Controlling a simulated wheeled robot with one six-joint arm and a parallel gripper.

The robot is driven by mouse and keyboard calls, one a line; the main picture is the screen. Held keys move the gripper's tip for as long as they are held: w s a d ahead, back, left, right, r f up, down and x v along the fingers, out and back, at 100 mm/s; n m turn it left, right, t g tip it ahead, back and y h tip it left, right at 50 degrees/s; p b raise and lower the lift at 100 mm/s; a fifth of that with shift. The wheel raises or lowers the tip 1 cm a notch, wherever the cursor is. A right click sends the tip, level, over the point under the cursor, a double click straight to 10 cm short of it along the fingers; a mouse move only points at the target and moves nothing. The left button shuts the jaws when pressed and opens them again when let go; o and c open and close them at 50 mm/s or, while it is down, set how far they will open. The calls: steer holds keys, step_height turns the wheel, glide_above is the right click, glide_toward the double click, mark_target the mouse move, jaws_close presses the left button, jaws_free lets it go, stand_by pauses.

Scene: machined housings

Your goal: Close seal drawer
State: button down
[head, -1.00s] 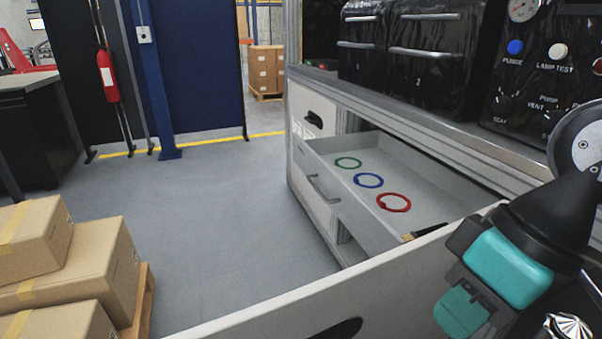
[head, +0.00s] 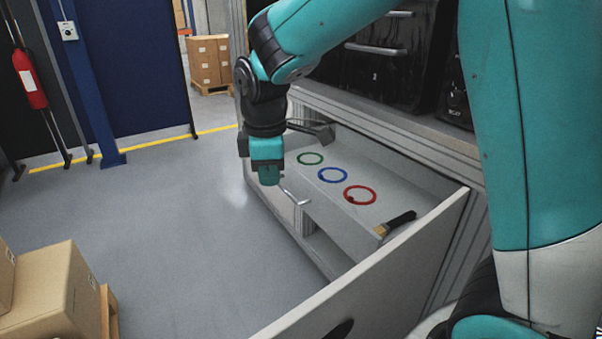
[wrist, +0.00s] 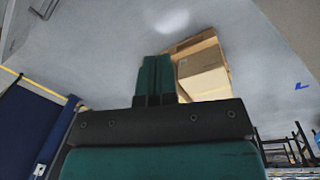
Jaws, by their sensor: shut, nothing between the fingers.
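The seal drawer (head: 352,232) is pulled open from the workbench. Green (head: 310,158), blue (head: 332,174) and red (head: 360,194) seal rings lie in it, with a brush (head: 396,223) near its right end. A bar handle (head: 294,190) shows on its front. My gripper (head: 268,178) points down just left of the drawer front, close to the handle. It appears apart from the handle, though contact is hard to judge. In the wrist view its teal fingers (wrist: 155,75) are together with nothing between them. My arm hides part of the drawer's far left end.
A large pale panel (head: 400,275) with a dark grip slot stands open in the foreground, right of the drawer. Cardboard boxes (head: 45,295) sit at lower left, also seen in the wrist view (wrist: 203,70). Clear grey floor (head: 170,220) lies left of the drawer.

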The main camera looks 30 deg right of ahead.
steer(key=w+d+f+n+g+h+p, duration=0.15)
steer(key=w+d+f+n+h, duration=0.3)
steer(key=w+d, duration=0.55)
glide_toward(313, 194)
step_height(313, 194, down, 4)
steer(key=a, duration=0.2)
steer(key=shift+n+t+y, duration=0.25)
steer(key=shift+y, duration=0.1)
steer(key=d+p, duration=0.1)
steer(key=d, duration=0.3)
steer(key=shift+s+d+f, duration=0.1)
steer(key=shift+s, duration=0.05)
